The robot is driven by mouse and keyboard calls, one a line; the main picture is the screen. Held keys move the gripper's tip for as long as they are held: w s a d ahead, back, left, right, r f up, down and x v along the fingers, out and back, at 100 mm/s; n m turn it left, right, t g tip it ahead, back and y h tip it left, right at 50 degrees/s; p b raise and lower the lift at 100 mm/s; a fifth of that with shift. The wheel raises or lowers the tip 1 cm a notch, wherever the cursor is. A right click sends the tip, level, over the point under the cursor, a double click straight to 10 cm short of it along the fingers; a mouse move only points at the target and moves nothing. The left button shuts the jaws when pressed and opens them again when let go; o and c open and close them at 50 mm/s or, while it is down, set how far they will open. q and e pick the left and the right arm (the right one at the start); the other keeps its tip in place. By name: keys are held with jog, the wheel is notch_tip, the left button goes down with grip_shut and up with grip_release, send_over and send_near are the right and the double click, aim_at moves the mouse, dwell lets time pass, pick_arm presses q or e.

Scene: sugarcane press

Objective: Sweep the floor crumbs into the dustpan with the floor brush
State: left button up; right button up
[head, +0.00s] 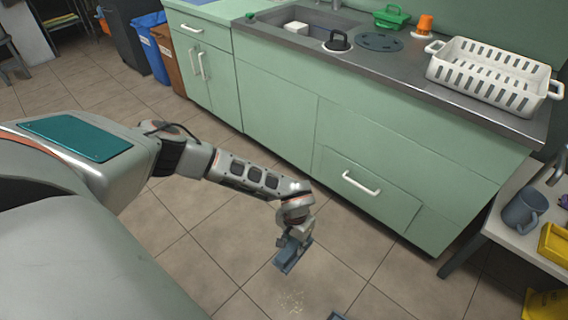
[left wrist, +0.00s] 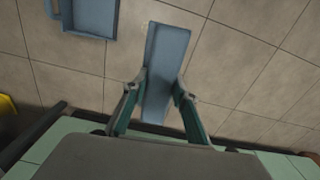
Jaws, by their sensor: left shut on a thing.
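My left gripper (head: 294,240) is shut on the blue-grey floor brush (head: 288,258), held low over the tiled floor in front of the green cabinets. In the left wrist view the brush (left wrist: 166,60) sticks out between the two fingers. Pale floor crumbs (head: 291,301) lie in a small patch on the tiles just below the brush in the head view. The blue-grey dustpan (left wrist: 92,14) shows at the top left of the left wrist view, apart from the brush. Only a corner of it (head: 337,317) shows at the bottom edge of the head view. My right gripper is not in view.
Green cabinets (head: 290,115) with a drawer handle (head: 361,184) stand behind the brush. A low bench with a grey mug (head: 524,208) stands at right. Bins (head: 150,52) stand at the far left. The floor around the crumbs is clear.

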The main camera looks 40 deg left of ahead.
pick_arm(q)
jog(key=shift+m, duration=0.3)
jog(key=s+a+f+b, duration=0.1)
jog(key=f+b, duration=0.3)
jog(key=f, duration=0.7)
jog(key=s+a+f+b, duration=0.1)
jog(key=f+b, duration=0.3)
jog(key=f, duration=0.7)
jog(key=s+a+f+b, duration=0.2)
jog(key=s+f+b, duration=0.1)
jog(key=f, duration=0.8)
jog(key=shift+b, duration=0.4)
jog(key=shift+f, duration=0.55)
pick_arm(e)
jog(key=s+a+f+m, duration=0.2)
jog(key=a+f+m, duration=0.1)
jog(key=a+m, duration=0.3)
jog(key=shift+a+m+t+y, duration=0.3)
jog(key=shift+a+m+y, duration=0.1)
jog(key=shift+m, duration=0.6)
pick_arm(q)
jog(key=shift+f, duration=0.3)
